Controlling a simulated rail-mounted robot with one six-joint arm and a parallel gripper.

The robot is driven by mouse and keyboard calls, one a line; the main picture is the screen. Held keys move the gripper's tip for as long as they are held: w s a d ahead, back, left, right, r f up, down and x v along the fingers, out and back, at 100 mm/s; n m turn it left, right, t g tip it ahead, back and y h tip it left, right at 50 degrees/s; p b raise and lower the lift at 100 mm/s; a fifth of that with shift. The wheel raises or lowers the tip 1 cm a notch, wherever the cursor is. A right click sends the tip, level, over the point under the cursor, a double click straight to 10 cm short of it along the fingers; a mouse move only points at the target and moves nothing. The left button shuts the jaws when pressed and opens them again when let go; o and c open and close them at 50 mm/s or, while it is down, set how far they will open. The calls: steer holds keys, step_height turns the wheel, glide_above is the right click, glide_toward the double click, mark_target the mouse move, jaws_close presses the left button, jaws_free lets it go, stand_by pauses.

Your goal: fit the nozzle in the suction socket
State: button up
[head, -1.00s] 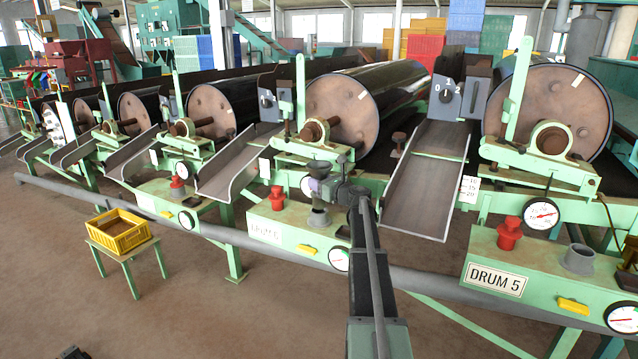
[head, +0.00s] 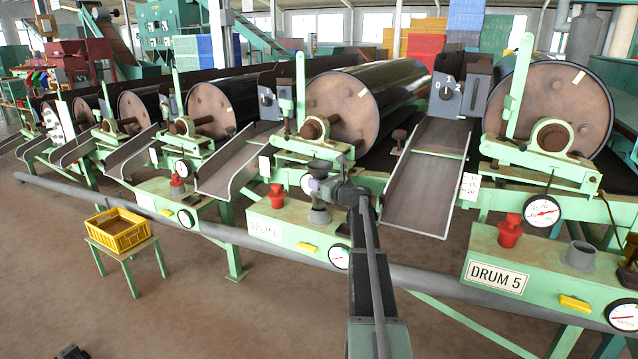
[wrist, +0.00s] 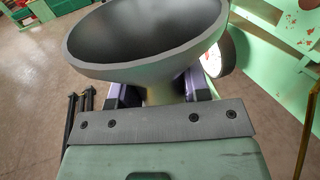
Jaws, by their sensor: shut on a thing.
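My gripper (head: 326,187) is shut on the nozzle (head: 319,168), a dark grey funnel-like piece with its wide mouth up. In the wrist view the nozzle (wrist: 150,45) fills the upper middle, its neck between the purple-lined fingers. In the head view the nozzle is right above the grey suction socket (head: 319,216) on the green Drum 6 box (head: 285,228). The nozzle's lower end and the socket nearly line up. I cannot tell whether they touch. The wrist view does not show the socket.
A red knob (head: 277,197) stands left of the socket, and a yellow handle (head: 308,248) and a gauge (head: 338,257) are on the box front. A metal chute (head: 425,185) is to the right. Drum 5's box (head: 540,270) has its own grey socket (head: 580,256).

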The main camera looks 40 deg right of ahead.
steer(key=shift+f+b, duration=2.2)
steer(key=shift+f, duration=0.1)
steer(key=o, duration=1.1)
steer(key=shift+r, duration=0.1)
